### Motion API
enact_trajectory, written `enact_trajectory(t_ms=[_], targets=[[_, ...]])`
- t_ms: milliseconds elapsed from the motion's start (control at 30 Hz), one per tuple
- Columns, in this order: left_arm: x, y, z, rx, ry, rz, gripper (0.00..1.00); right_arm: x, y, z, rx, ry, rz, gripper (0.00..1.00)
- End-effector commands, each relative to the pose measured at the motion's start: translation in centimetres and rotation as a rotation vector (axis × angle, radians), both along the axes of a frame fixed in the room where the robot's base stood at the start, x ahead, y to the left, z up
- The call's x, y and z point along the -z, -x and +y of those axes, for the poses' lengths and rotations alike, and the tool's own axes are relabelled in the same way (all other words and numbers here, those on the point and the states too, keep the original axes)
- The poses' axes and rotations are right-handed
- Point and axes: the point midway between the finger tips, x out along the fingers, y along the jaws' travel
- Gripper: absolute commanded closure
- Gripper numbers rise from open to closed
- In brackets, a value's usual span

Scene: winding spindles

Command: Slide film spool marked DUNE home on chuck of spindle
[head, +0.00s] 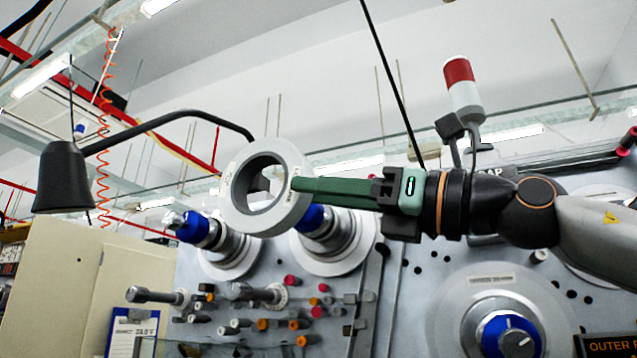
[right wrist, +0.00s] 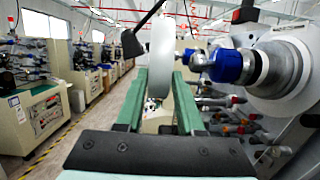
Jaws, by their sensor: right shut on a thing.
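A pale ring-shaped spool (head: 237,207) with a wide open hole hangs in the air in the head view; its lettering is too small to read. My right gripper (head: 297,186) is shut on the right side of its rim. In the right wrist view the spool (right wrist: 160,58) is seen edge-on between the green fingers (right wrist: 158,95). A spindle with a blue chuck (head: 188,227) stands left of the spool. Another blue chuck (head: 309,219) is partly hidden behind it. A blue chuck (right wrist: 226,66) lies right of the spool, apart from it, in the right wrist view. My left gripper is not in view.
A third spindle (head: 508,334) sits lower right. Small rollers and posts (head: 272,295) crowd the panel below the spool. A red-and-white beacon (head: 461,88) stands above my right arm.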

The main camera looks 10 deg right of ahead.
Motion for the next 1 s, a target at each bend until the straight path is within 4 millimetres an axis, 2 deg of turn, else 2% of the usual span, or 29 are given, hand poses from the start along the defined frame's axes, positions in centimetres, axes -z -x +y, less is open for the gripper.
enact_trajectory(t_ms=[1000], targets=[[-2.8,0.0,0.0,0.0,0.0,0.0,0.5,-0.3,-4.3,-3.0,0.003,-0.004,-0.001,1.0]])
